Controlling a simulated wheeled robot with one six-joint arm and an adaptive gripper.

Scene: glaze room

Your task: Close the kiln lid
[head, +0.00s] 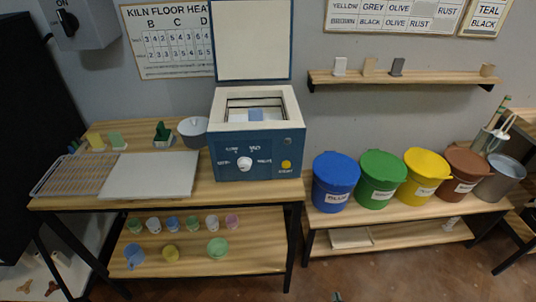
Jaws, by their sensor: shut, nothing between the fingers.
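The blue kiln (222,163) stands on the right end of the wooden table. Its lid (252,40) is open and stands upright at the back, with its pale inner face toward me and a blue rim. The pale square opening of the kiln faces up, and a white and light-blue item (256,114) shows inside. The front has a white knob (244,163) and a yellow button (286,165). My gripper is not in view.
A pale board (150,176), wire rack (75,176) and grey lidded pot (193,129) sit left of the kiln. Several lidded buckets, including a blue one (334,182), stand to its right. A wall shelf (400,78) hangs at right. Floor shows in front.

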